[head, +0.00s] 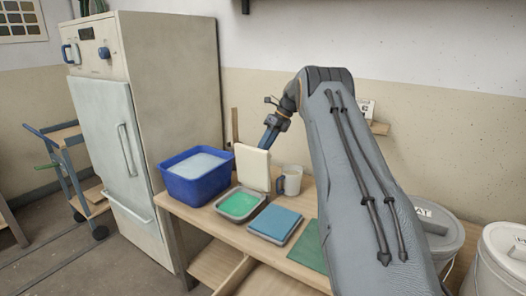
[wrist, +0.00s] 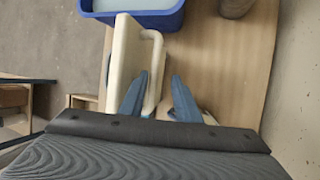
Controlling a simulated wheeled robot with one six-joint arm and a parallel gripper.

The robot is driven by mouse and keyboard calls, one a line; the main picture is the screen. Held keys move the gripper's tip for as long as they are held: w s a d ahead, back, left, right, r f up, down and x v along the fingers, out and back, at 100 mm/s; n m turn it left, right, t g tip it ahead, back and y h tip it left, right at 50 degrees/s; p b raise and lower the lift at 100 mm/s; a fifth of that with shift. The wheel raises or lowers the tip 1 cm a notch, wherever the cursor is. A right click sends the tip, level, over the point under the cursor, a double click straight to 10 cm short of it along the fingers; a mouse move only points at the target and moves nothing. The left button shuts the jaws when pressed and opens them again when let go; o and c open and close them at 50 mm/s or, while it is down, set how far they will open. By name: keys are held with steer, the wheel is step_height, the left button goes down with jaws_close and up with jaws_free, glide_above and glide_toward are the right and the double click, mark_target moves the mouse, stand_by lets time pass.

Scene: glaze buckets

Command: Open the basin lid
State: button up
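The blue basin (head: 187,187) stands on the wooden table, its top uncovered and pale contents showing. It also shows at the top of the wrist view (wrist: 150,18). A cream slab (head: 252,168), which looks like the lid, stands upright at the basin's right. In the wrist view the slab (wrist: 120,58) is seen edge-on with a loop handle (wrist: 157,50) on its right face. My gripper (wrist: 158,82) has its fingers apart, one on each side of the handle bar, with gaps visible. Whether the lid is joined to the basin cannot be told.
A tray with green glaze (head: 240,204), a blue cloth-like stack (head: 274,222) and a green sheet (head: 308,250) lie on the table front. A mug (head: 290,180) stands behind them. Lidded buckets (head: 440,232) are at right, a tall cabinet (head: 172,90) at left.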

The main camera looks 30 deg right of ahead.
steer(key=b+v, duration=0.1)
steer(key=v, duration=0.6)
stand_by(0.3)
